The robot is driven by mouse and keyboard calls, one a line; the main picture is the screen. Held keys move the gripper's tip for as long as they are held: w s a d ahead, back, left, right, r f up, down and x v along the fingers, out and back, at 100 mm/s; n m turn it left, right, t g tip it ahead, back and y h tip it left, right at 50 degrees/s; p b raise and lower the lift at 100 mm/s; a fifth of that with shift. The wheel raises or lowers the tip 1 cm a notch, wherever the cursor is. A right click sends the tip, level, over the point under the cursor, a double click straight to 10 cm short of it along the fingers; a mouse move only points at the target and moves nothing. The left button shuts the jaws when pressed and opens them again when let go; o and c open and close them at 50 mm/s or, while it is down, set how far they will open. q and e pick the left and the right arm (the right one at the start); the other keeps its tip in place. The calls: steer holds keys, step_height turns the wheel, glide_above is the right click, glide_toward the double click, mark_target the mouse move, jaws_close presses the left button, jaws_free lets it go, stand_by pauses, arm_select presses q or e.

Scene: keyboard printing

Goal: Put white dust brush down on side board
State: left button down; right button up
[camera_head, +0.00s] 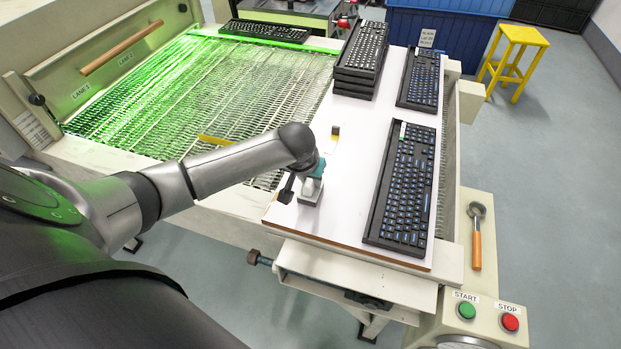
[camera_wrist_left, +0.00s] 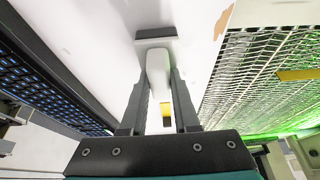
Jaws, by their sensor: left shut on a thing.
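My left gripper (camera_head: 303,181) is low over the near left part of the white side board (camera_head: 345,205). It is shut on the white dust brush (camera_head: 311,192). In the left wrist view, the brush's white handle (camera_wrist_left: 158,62) lies between the two fingers, and its wide dark-edged head points away from my gripper (camera_wrist_left: 161,82). The brush head is at or just above the board surface; I cannot tell whether it touches. My right gripper is not in view.
A black keyboard (camera_head: 402,187) lies to the right on the board, with another keyboard (camera_head: 420,80) and a stack of keyboards (camera_head: 361,58) behind. A small yellow-black item (camera_head: 334,136) is behind the gripper. The green-lit mesh conveyor (camera_head: 190,100) is left; an orange-handled tool (camera_head: 476,243) is right.

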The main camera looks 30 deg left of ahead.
arm_select(q)
steer(key=c, duration=0.7)
jaws_free()
steer(key=shift+o, duration=0.2)
steer(key=shift+s+r, duration=0.1)
steer(key=shift+r, duration=0.25)
steer(key=p+v, duration=0.3)
steer(key=v, duration=0.8)
steer(key=shift+r, duration=0.25)
steer(key=shift+s, duration=0.1)
